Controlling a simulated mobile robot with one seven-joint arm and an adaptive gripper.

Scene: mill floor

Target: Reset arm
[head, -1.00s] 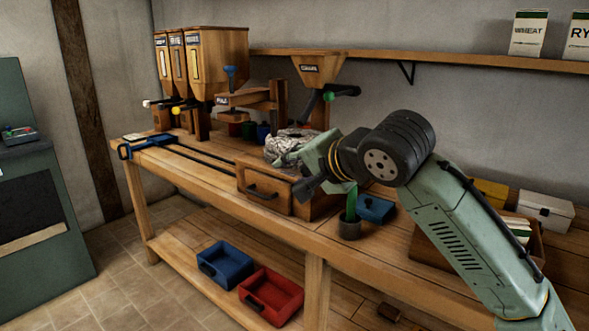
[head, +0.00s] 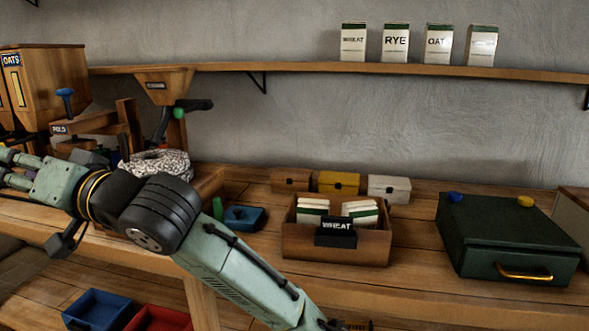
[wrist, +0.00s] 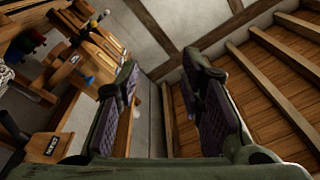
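My gripper shows in the wrist view (wrist: 160,105) with its two dark-padded fingers apart and nothing between them. It is open. In the head view my arm reaches in from the bottom to the left, and the gripper (head: 12,170) is partly cut off by the left edge. It is raised over the left part of the wooden workbench (head: 420,245), in front of the hoppers. The wrist view looks past the fingers at a wall and a beamed wooden surface, tilted.
Blue (head: 95,309) and red (head: 160,318) trays sit below. A shelf (head: 330,68) holds labelled packets.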

